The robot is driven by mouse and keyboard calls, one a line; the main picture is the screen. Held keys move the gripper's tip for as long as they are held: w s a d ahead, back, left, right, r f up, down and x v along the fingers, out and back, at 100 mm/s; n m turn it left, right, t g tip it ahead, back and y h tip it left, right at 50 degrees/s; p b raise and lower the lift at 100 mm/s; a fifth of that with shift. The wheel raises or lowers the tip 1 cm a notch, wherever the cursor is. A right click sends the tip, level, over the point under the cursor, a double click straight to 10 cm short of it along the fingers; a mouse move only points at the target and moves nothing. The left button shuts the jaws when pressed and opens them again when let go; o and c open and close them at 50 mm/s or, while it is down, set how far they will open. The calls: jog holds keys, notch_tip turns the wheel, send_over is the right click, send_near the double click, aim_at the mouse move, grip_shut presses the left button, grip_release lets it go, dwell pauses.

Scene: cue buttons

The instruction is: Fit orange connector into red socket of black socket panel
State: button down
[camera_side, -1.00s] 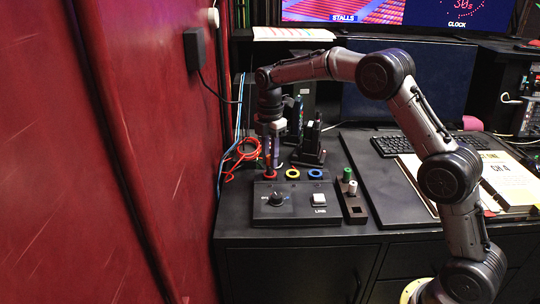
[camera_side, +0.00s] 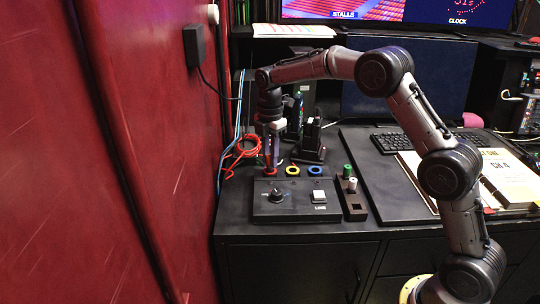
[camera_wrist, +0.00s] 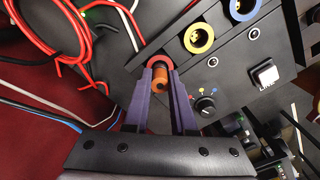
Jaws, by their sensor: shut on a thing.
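The black socket panel (camera_side: 296,208) sits on the desk, with a knob, a switch and a row of coloured ring sockets at its back edge. The orange connector (camera_wrist: 160,84) is between my gripper's two fingers (camera_wrist: 161,80), and the fingers are shut on it. The red socket (camera_wrist: 157,62) shows as a red ring right at the connector's far end. The connector's tip is at the ring; how deep it sits cannot be told. In the side view my gripper (camera_side: 270,160) points down at the red socket, left of the yellow socket (camera_side: 292,170) and blue socket (camera_side: 315,170).
A small black holder (camera_side: 355,207) with a green and a white connector stands right of the panel. Red cable coils (camera_side: 243,150) lie left of my gripper near the red wall. A black device (camera_side: 312,140) stands behind the panel. A keyboard and an open binder lie at right.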

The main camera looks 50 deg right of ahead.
jog(key=shift+f, duration=0.4)
dwell(0.3)
jog(key=c, duration=0.5)
grip_release()
jog(key=shift+r, duration=3.5)
